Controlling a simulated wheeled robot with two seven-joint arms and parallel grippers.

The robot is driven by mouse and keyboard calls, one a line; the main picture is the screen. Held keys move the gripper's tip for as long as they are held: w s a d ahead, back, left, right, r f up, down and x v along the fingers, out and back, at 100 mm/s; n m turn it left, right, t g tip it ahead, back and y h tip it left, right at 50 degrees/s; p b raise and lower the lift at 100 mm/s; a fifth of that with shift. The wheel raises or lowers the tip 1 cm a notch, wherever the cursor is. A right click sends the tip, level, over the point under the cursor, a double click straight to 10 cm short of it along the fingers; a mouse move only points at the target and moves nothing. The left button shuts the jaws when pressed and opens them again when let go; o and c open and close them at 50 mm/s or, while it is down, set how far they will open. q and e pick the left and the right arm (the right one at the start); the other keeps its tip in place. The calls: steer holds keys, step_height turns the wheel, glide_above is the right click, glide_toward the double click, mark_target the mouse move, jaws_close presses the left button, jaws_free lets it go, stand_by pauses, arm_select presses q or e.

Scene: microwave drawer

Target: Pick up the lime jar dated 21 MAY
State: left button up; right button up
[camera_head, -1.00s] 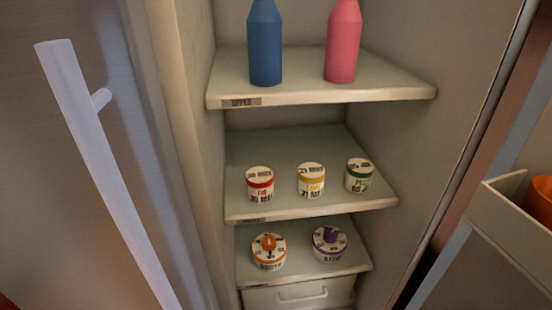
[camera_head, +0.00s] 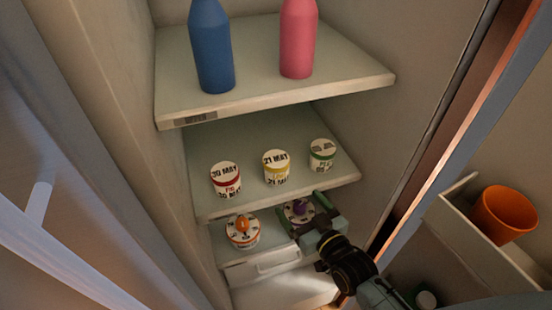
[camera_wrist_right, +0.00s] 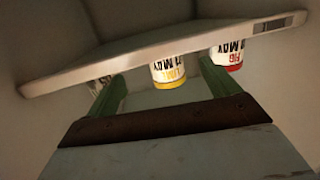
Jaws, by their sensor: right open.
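The lime jar (camera_head: 276,167) has a yellow band and a 21 MAY lid. It stands upright in the middle of the row on the middle fridge shelf (camera_head: 235,212). In the right wrist view the lime jar (camera_wrist_right: 169,73) shows between the fingers, beyond them and partly cut off by the shelf. My right gripper (camera_head: 303,205) is open and empty, below and in front of the middle shelf, apart from the lime jar. In the head view its fingers overlap a purple-topped jar (camera_head: 298,211) on the lower shelf. My left gripper is not in view.
A red-banded fig jar (camera_head: 226,180) and a green-banded jar (camera_head: 321,155) flank the lime jar. An orange-topped jar (camera_head: 242,232) stands below. Blue (camera_head: 211,50) and pink (camera_head: 298,42) bottles stand above. An orange cup (camera_head: 503,213) sits in the door bin at right.

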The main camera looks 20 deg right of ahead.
steer(key=t, duration=0.1)
glide_toward(284, 170)
steer(key=w, duration=0.5)
steer(key=w+a, duration=0.1)
steer(key=w, duration=0.1)
steer(key=w+a, duration=0.1)
steer(key=w, duration=0.1)
steer(key=shift+w+f+p, duration=0.1)
steer(key=shift+f+p, duration=0.05)
steer(key=shift+p, duration=0.25)
steer(key=shift+w+a+f, duration=0.1)
steer(key=shift+w+a, duration=0.15)
steer(key=shift+w, duration=0.7)
steer(key=shift+w+a+f, duration=0.1)
steer(key=shift+w+a, duration=0.1)
steer(key=shift+w, duration=0.75)
steer(key=shift+w+a+f, duration=0.1)
steer(key=shift+w+a, duration=0.15)
steer(key=shift+w, duration=0.7)
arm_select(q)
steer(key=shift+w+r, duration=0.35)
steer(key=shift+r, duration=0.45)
